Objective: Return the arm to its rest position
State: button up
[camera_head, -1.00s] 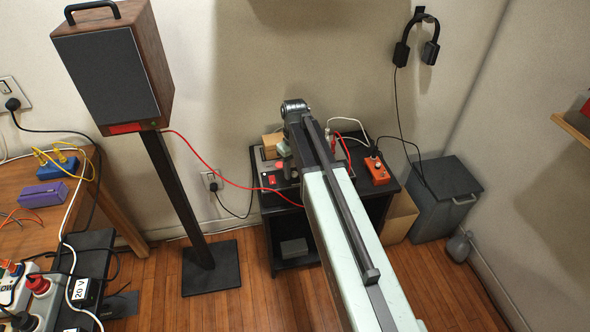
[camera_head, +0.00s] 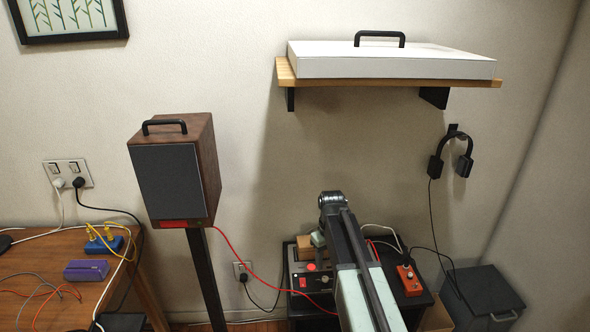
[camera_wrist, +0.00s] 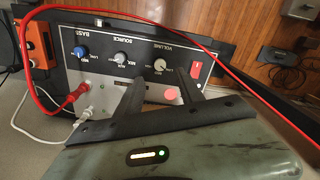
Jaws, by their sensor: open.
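My gripper (camera_wrist: 160,84) is in the wrist view, its two dark fingers apart with nothing seen between them. They point at the front panel of a black amplifier (camera_wrist: 140,38) with knobs, a red switch (camera_wrist: 197,70) and a pink-red round button (camera_wrist: 171,94). I cannot tell whether the fingers touch the panel. In the head view, my arm reaches out from the bottom edge to the amplifier (camera_head: 312,281) on a dark stand. The arm hides part of the amplifier, and the fingers are not clear there.
A speaker (camera_head: 167,183) stands on a pole at left, with a red cable (camera_head: 250,264) running to the amplifier. An orange box (camera_head: 409,280) sits right of my arm. A shelf (camera_head: 400,84) holds a white case above. Headphones (camera_head: 452,150) hang at right above a grey bin (camera_head: 482,298).

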jog(key=s+r+m+p, duration=0.2)
jog(key=s+r, duration=0.1)
jog(key=s, duration=0.4)
jog(key=s+r+m+p, duration=0.2)
jog(key=s+r+p, duration=0.1)
jog(key=s, duration=0.5)
jog(key=shift+m, duration=0.3)
